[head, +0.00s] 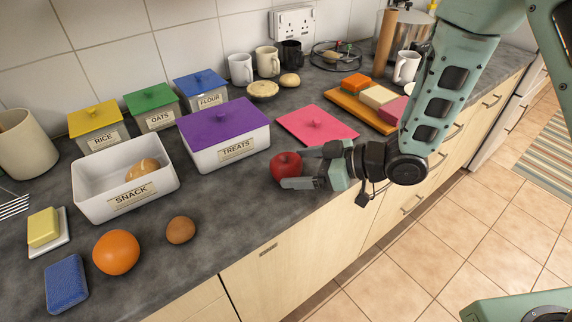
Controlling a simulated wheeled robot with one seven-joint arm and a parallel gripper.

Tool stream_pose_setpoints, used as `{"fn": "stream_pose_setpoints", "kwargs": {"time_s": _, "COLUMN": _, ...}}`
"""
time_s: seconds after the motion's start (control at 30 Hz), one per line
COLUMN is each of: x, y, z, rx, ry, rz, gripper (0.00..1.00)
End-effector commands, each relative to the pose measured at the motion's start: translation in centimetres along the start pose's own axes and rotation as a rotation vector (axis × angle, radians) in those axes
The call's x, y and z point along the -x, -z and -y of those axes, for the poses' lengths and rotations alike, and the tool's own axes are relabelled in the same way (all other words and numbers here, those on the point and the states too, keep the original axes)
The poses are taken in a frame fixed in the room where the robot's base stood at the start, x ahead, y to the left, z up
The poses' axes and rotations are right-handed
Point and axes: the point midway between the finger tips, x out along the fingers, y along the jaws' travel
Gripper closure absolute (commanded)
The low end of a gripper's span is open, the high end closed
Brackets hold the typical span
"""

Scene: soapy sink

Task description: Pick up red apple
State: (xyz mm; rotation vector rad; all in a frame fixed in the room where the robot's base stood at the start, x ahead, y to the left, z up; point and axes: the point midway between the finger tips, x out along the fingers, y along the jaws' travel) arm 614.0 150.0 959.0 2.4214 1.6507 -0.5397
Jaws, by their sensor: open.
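The red apple (286,163) sits on the dark counter near its front edge, in front of the white TREATS box. My gripper (298,168) comes in from the right at counter height. Its jaws are open, with one finger behind the apple and one in front of it. The near finger overlaps the lower right of the apple in the picture. I cannot tell whether either finger touches it.
The TREATS box (233,150) with a purple lid stands just left of the apple. A pink lid (312,124) lies behind the gripper. The open SNACK box (110,205), an orange (116,252) and an egg (181,230) are further left.

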Motion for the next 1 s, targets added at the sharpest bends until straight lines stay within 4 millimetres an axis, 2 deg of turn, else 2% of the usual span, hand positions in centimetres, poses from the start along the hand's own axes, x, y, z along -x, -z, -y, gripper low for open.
{"fn": "stream_pose_setpoints", "kwargs": {"time_s": 0.1, "x": -1.8, "y": 0.1, "z": -0.1, "rx": 0.001, "ry": 0.003, "rz": 0.001, "gripper": 0.16}}
{"fn": "stream_pose_setpoints", "kwargs": {"time_s": 0.2, "x": -2.8, "y": 0.1, "z": -0.1, "rx": 0.000, "ry": 0.002, "rz": 0.001, "gripper": 0.16}}
{"fn": "stream_pose_setpoints", "kwargs": {"time_s": 0.47, "x": -3.3, "y": 0.0, "z": -0.2, "rx": 0.000, "ry": 0.000, "rz": 0.000, "gripper": 0.16}}
{"fn": "stream_pose_setpoints", "kwargs": {"time_s": 0.5, "x": -3.3, "y": 0.0, "z": -0.2, "rx": 0.000, "ry": 0.000, "rz": 0.000, "gripper": 0.19}}
{"fn": "stream_pose_setpoints", "kwargs": {"time_s": 0.67, "x": -3.2, "y": 0.0, "z": -0.2, "rx": 0.000, "ry": 0.000, "rz": 0.000, "gripper": 0.64}}
{"fn": "stream_pose_setpoints", "kwargs": {"time_s": 0.7, "x": -3.2, "y": 0.0, "z": -0.2, "rx": 0.000, "ry": 0.000, "rz": 0.000, "gripper": 0.69}}
{"fn": "stream_pose_setpoints", "kwargs": {"time_s": 1.0, "x": -3.2, "y": 0.2, "z": -0.2, "rx": 0.001, "ry": 0.000, "rz": -0.002, "gripper": 0.69}}
